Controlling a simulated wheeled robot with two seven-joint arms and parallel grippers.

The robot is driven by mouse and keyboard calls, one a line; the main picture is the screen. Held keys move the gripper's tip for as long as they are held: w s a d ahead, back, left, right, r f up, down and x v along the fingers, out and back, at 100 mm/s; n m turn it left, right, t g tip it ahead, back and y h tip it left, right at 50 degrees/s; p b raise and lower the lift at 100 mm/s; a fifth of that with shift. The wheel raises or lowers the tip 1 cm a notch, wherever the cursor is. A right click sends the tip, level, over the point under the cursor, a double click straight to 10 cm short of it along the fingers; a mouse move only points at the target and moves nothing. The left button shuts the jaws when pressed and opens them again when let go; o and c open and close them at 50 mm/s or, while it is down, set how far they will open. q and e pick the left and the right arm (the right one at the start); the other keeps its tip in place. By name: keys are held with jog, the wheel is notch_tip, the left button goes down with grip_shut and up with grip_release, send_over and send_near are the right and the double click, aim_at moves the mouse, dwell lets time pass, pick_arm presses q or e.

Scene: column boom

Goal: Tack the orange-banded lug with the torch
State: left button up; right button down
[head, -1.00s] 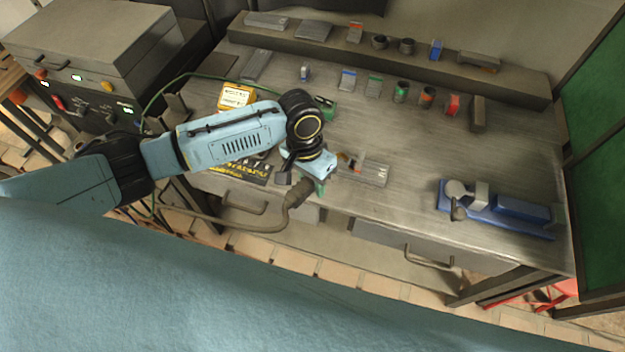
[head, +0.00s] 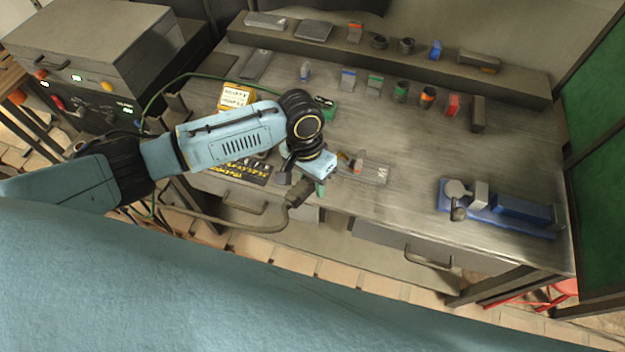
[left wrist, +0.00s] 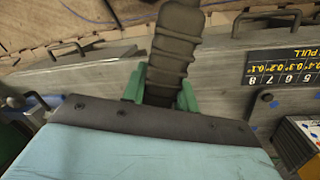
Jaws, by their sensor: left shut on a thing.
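My left gripper (head: 318,186) is shut on the torch (head: 299,192), over the front edge of the bench. In the left wrist view its green fingers (left wrist: 161,92) sit on both sides of the ribbed grey-brown torch handle (left wrist: 176,42). The torch's tip is hidden. A small upright lug with an orange tint (head: 357,160) stands on a flat grey plate (head: 376,175), just right of the gripper. The gripper partly covers that area, and the lug's band is too small to read clearly. My right gripper is out of view.
A blue clamp fixture (head: 520,210) stands at the bench's right. Several small coloured-band parts and a raised back ledge (head: 330,45) line the rear. A welding machine (head: 90,45) is at left, with the torch hose (head: 235,228) hanging in front. The right-middle bench top is clear.

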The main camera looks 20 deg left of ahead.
pick_arm(q)
jog(key=shift+r, duration=0.1)
jog(key=r+p, duration=0.3)
jog(key=p, duration=0.1)
jog(key=shift+s+a, duration=0.25)
jog(key=shift+s, duration=0.05)
jog(key=shift+s+a+r+p, duration=0.15)
jog(key=shift+s+r+p, duration=0.1)
jog(key=shift+r, duration=0.45)
jog(key=shift+s+a+r+p, duration=0.15)
jog(key=shift+r+p, duration=0.1)
jog(key=shift+r, duration=0.45)
jog(key=shift+s+a+r, duration=0.1)
jog(key=shift+a+r, duration=0.05)
jog(key=shift+r, duration=0.5)
jog(key=shift+s+a+r, duration=0.1)
jog(key=shift+r, duration=0.5)
